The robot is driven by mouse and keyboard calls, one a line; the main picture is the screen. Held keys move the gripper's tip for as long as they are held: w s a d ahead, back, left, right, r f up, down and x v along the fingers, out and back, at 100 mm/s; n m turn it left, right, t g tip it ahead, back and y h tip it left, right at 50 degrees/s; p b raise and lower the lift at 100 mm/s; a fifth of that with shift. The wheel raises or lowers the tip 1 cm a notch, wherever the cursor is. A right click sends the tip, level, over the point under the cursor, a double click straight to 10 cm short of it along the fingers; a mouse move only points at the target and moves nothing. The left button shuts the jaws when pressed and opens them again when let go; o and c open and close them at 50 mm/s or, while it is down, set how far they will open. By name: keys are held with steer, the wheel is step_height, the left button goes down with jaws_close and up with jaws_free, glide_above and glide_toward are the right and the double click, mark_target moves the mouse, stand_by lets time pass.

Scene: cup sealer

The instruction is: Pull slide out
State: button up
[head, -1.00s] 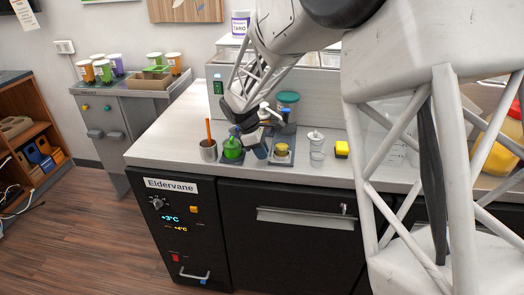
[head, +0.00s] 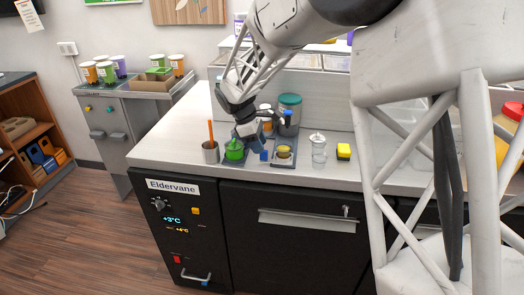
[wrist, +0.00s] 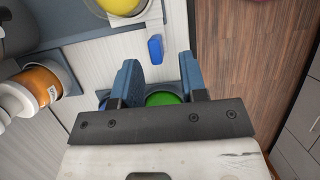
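My gripper (wrist: 161,75) is open, with two blue fingers apart and nothing held between them. In the head view my gripper (head: 256,132) is low over the counter, close above and beside a green-topped holder (head: 234,149). A yellow-topped cup (head: 284,153) stands on a dark plate to the right. I cannot tell which part is the slide.
A metal cup with an orange stick (head: 210,151) stands left of the green holder. The counter's front strip (head: 170,149) is clear.

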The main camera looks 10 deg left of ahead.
steer(key=shift+v, duration=1.75)
steer(key=s+d+r+m+y, duration=0.1)
steer(key=s+d+r+m, duration=0.4)
steer(key=s+d, duration=0.5)
steer(key=s+d+r+m+y, duration=0.2)
steer(key=s+d+r+m, duration=0.4)
steer(key=d, duration=0.6)
steer(key=s+d+f+m+t, duration=0.1)
steer(key=s+d, duration=0.4)
steer(key=s, duration=0.6)
steer(key=s+d+f+m+t+y, duration=0.1)
steer(key=s+d+f+m, duration=0.2)
steer(key=s, duration=0.9)
steer(key=d+m, duration=0.3)
steer(key=shift+s+d+t+y, duration=0.15)
steer(key=shift+d+t+y, duration=0.05)
steer(key=shift+t+y, duration=0.1)
